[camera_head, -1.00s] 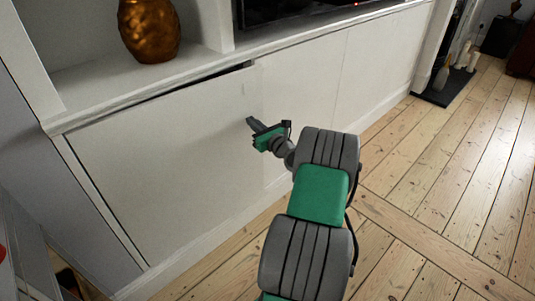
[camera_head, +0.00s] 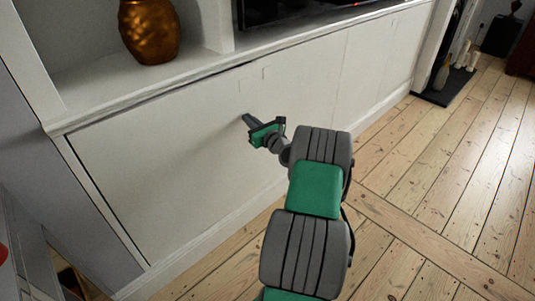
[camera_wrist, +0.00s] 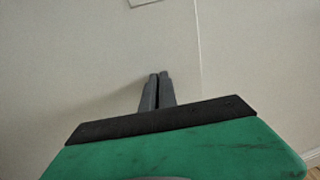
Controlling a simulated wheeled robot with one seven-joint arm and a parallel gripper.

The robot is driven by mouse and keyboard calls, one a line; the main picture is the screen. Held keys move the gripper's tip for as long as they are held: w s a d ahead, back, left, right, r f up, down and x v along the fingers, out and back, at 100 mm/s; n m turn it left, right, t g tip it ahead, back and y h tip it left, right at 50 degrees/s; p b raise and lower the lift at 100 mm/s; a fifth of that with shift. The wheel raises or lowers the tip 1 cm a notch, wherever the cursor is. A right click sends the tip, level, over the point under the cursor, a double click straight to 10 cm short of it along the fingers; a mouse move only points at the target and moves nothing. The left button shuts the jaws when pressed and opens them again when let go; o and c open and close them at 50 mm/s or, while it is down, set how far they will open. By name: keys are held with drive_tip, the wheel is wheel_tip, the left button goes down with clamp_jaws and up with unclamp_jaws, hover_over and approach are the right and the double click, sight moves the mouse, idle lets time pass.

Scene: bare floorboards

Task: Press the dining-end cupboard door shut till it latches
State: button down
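The cupboard door (camera_head: 160,160) is the wide cream panel at the left of the low built-in unit in the head view. The tips look to be at or against the panel; contact is not certain. The latch is not visible.
A bronze vase (camera_head: 149,30) stands on the shelf above the door. More cream panels (camera_head: 305,90) run to the right. Floorboards (camera_head: 430,190) are clear at the right. A dark hearth (camera_head: 445,85) with candles lies at the far right.

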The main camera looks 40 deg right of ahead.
drive_tip(key=shift+w+d, duration=0.15)
drive_tip(key=shift+w, duration=0.9)
drive_tip(key=shift+s, duration=0.15)
drive_tip(key=s+a+p, duration=0.1)
drive_tip(key=s+p, duration=0.2)
drive_tip(key=s, duration=0.9)
drive_tip(key=shift+s+a+p, duration=0.2)
drive_tip(key=shift+s+p, duration=0.15)
